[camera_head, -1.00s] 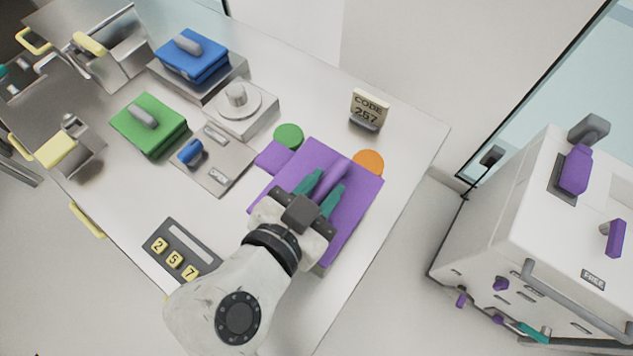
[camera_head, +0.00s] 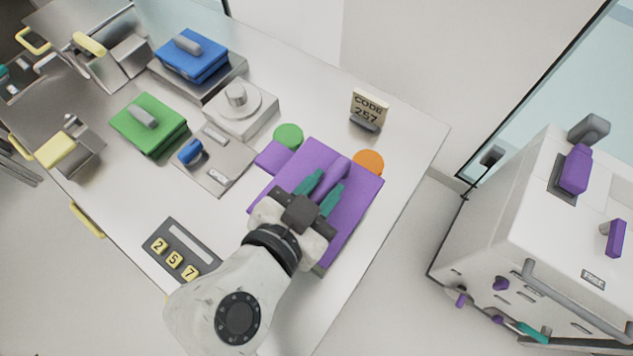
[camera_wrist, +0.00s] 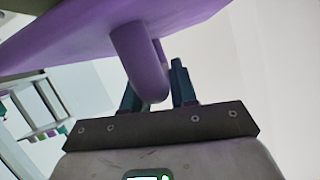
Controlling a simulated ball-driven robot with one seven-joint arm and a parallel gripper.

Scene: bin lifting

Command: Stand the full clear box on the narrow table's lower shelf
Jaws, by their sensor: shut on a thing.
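My gripper (camera_head: 319,192) has teal fingers and is shut on the grey-purple handle (camera_head: 337,177) of a flat purple block (camera_head: 355,210) near the right end of a metal-topped bench. The wrist view shows the rounded purple handle (camera_wrist: 139,58) between the two teal fingers, with the purple slab (camera_wrist: 60,50) above it. My gripper and wrist hide part of the slab. I cannot tell whether the slab is lifted off the bench top. No clear box and no narrow table with a lower shelf can be made out in either view.
On the bench top (camera_head: 400,150) stand a green block (camera_head: 150,125), a blue block (camera_head: 192,55), a dial unit (camera_head: 240,105), a keypad reading 257 (camera_head: 180,250) and a code sign (camera_head: 368,108). A white cabinet (camera_head: 530,210) with purple handles stands right, across a floor gap.

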